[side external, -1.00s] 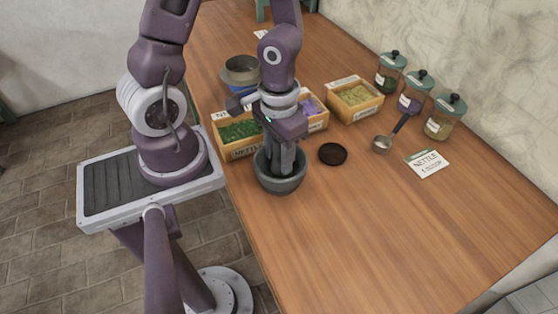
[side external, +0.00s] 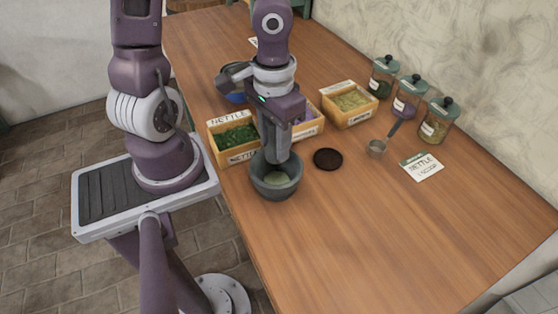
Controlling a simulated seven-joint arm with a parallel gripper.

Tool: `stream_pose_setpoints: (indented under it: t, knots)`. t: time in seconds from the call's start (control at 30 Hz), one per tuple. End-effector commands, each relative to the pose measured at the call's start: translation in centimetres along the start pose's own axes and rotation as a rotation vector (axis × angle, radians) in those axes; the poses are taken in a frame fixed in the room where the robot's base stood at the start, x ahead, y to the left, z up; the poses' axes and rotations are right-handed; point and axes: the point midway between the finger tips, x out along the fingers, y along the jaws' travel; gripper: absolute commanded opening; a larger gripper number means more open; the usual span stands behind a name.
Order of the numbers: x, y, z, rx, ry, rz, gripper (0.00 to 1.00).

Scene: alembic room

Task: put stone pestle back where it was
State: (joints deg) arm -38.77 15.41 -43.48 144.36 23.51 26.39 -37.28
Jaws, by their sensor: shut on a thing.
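My gripper (side external: 279,134) points down above the stone mortar (side external: 264,187) and is shut on the grey stone pestle (side external: 277,156). The pestle is upright, and the fingers hide much of it. Its lower end shows over the back part of the mortar's mouth; I cannot tell whether it is fully clear of the rim. The dark grey mortar stands near the table's left edge with pale green matter in its bowl. A dark round disc (side external: 328,158) lies bare on the table just right of the mortar.
A nettle box (side external: 233,138) and another wooden box (side external: 308,126) stand close behind my gripper. A third box (side external: 349,104), several lidded jars (side external: 407,98), a metal scoop (side external: 377,147) and a nettle card (side external: 423,167) are to the right. The front table is clear.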

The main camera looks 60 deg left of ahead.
Motion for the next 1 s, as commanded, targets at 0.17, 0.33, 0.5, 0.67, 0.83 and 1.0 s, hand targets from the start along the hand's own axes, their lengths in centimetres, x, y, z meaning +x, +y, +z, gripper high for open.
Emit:
stream_pose_setpoints:
  t: [0.17,0.33,0.5,0.67,0.83,1.0]
  knots:
    - [-0.3,0.8,-4.1,-0.005,0.006,0.014,0.0]
    - [-0.5,1.4,-10.8,-0.011,0.005,0.015,0.0]
    - [-0.3,1.5,-15.0,-0.008,-0.001,0.002,0.0]
    - [3.2,1.5,-15.5,-0.008,-0.007,-0.001,0.0]
    - [5.9,1.4,-15.5,-0.009,-0.003,-0.001,0.0]
    - [8.8,1.5,-15.5,-0.008,-0.003,-0.001,0.0]
